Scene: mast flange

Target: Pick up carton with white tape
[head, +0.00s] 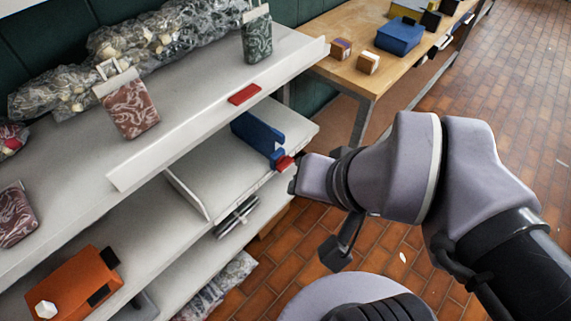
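Two small brown cartons stand on the wooden table at the upper right. The nearer carton (368,62) has a pale strip that looks like white tape. The other carton (341,48), just behind it to the left, has a strip that looks purple and white. My gripper (292,184) is at the end of my arm, low beside the right end of the shelf and well apart from both cartons. Its fingers are mostly hidden by the wrist, so I cannot tell whether it is open.
A white shelf unit (205,125) fills the left, with patterned bags and clear plastic on top. A blue object (257,134) and a red piece (285,163) are close to my gripper. The wooden table (340,82) also holds a blue box (400,36). Tiled floor lies open at right.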

